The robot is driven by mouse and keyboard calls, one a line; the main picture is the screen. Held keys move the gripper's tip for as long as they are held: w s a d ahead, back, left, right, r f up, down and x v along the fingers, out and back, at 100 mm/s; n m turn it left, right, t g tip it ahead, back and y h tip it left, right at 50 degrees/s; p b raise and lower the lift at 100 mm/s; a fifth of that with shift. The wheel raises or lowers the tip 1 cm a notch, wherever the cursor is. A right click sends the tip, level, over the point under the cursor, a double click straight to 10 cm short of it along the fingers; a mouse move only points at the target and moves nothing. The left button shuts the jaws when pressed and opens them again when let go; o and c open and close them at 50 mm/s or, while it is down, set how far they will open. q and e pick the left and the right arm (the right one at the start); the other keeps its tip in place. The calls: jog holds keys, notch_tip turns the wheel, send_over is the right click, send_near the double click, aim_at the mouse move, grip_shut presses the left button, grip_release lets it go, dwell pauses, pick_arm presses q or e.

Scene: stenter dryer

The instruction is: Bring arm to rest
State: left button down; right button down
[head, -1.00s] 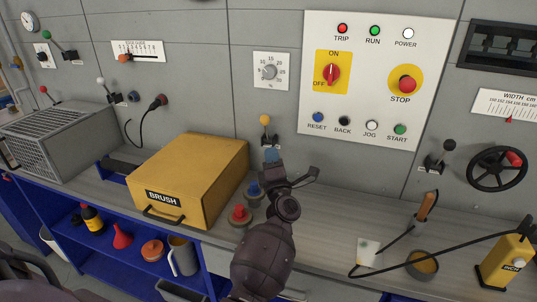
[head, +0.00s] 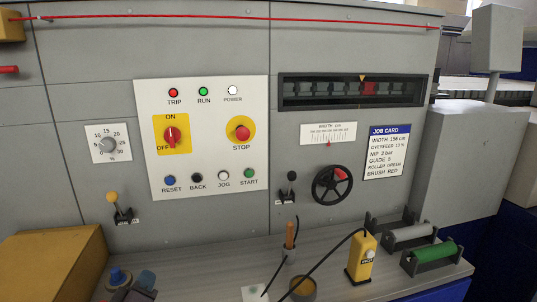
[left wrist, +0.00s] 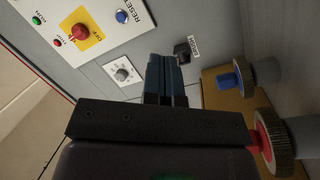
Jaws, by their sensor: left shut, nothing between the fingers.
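My left gripper (head: 140,285) shows at the bottom left of the head view, low over the worktop beside the yellow box. In the left wrist view its two fingers (left wrist: 166,78) are together with nothing between them. Beyond them are the grey machine wall and the control panel (left wrist: 95,20). My right gripper is in neither view.
The yellow box (head: 55,262) stands at the left. A yellow-topped lever (head: 113,205) projects from the wall. The handwheel (head: 332,184), a wooden-handled tool (head: 290,235), a cup (head: 303,289), a yellow device (head: 361,258) and green (head: 435,252) and grey rollers (head: 408,234) occupy the right.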

pick_arm(q)
jog(key=s+d+f+m+g+h, duration=0.1)
jog(key=s+f+m+g, duration=0.3)
jog(key=s, duration=0.3)
jog(key=s+d+f+m+g+h, duration=0.1)
jog(key=s+f+m+g, duration=0.25)
jog(key=s, duration=0.35)
jog(key=s+a+f+m+g+y, duration=0.1)
jog(key=s+f+m+g+y, duration=0.15)
jog(key=s+g, duration=1.1)
notch_tip(320, 180, down, 10)
jog(key=w+m+t, duration=0.1)
jog(key=w+t, duration=0.1)
jog(key=t, duration=1.1)
jog(key=shift+t+h, duration=0.3)
jog(key=shift+h, duration=0.05)
jog(key=shift+w, duration=0.1)
